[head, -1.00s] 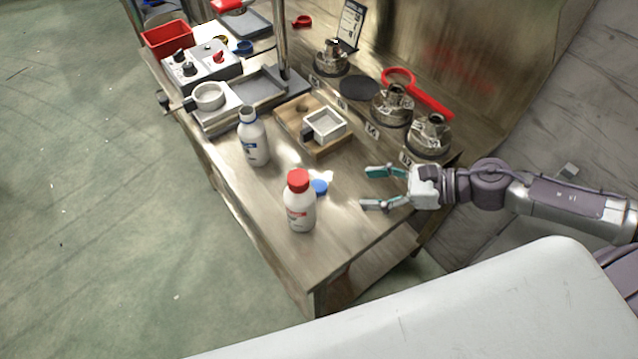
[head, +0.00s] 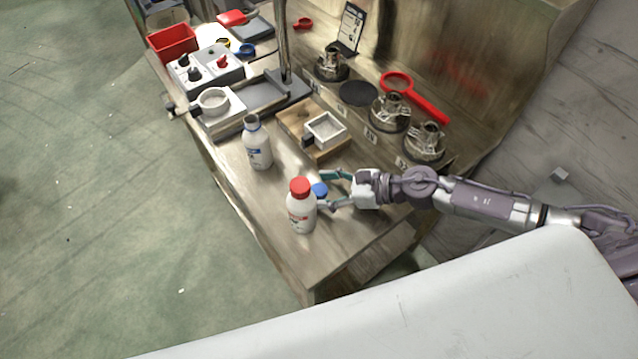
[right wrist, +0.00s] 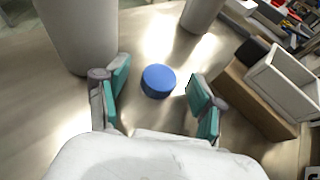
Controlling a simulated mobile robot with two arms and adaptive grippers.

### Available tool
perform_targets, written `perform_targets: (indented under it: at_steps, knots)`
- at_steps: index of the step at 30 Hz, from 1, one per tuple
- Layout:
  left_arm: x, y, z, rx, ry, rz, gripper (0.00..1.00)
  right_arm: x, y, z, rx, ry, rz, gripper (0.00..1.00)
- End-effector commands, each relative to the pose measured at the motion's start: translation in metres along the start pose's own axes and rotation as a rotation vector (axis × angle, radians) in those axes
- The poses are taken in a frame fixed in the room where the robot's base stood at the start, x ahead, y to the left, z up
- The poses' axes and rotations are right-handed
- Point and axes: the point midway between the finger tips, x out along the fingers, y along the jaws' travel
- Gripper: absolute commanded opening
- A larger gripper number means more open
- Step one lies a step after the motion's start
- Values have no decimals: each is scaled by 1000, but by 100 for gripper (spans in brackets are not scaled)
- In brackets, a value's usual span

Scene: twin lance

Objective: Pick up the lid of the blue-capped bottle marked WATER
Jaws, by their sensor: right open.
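The blue lid (head: 319,189) lies on the table, off its bottle; it also shows in the right wrist view (right wrist: 158,81). The open white bottle with a blue neck ring (head: 257,146) stands upright farther back, its label too small to read. My right gripper (head: 327,190) is open and low over the table. In the right wrist view its teal-padded fingers (right wrist: 158,96) stand apart on either side of the lid, which is just ahead between them, not visibly touched. My left gripper is not in view.
A red-capped white bottle (head: 301,208) stands close to the left of the lid and my right fingers. A wooden block with a white square dish (head: 325,130) is behind. Metal burners (head: 424,142) line the right side. The front table corner is clear.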

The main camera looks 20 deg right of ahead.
Motion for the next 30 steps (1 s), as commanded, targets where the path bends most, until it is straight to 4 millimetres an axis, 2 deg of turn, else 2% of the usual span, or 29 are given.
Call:
perform_targets:
  at_steps: [7,14,25,30]
  knots:
    - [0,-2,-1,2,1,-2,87,1,0,-1,-1,1,-1,66]
    - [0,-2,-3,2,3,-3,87,1,0,-1,-1,1,-1,28]
    - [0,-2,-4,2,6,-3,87,1,0,0,-1,1,-1,24]
    - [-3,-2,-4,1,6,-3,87,-3,0,9,-4,0,0,24]
